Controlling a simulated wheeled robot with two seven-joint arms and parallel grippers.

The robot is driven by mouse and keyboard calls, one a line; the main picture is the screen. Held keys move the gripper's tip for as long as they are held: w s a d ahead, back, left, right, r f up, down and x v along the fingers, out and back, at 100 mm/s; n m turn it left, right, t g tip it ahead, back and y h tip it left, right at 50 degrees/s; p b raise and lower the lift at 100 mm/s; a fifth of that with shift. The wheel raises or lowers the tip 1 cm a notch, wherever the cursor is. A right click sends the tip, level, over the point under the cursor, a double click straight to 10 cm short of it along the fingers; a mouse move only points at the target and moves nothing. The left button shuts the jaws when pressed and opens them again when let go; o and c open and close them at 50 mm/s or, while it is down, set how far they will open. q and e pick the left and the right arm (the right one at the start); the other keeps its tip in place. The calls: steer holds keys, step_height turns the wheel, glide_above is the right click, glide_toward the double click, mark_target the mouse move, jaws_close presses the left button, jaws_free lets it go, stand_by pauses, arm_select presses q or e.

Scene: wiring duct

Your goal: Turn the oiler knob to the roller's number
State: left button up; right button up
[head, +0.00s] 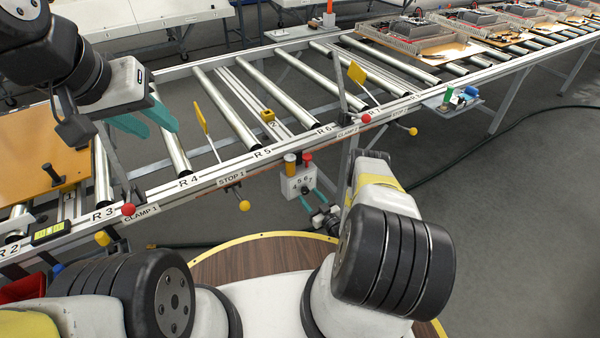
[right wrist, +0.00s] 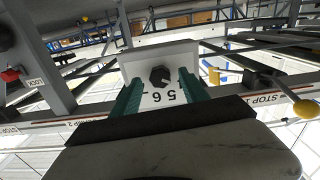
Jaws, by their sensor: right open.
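The oiler (head: 296,187) is a white box on the near side of the conveyor rail, with an amber bottle and a red part on top. My right gripper (right wrist: 161,92) is open, teal fingers either side of the knob with gaps. It also shows in the head view (head: 312,199). My left gripper (head: 150,120) is open and empty above the rollers.
Conveyor rollers (head: 224,110) run beside rail labels R 2 to R 6. Yellow flags, red knobs (head: 128,209) and yellow knobs (head: 244,206) stick out along the rail. An orange-brown board (head: 40,155) lies at left. Loaded trays (head: 415,45) stand at back right.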

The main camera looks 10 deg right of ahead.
steer(key=shift+w+a, duration=0.25)
steer(key=shift+w, duration=0.45)
jaws_close()
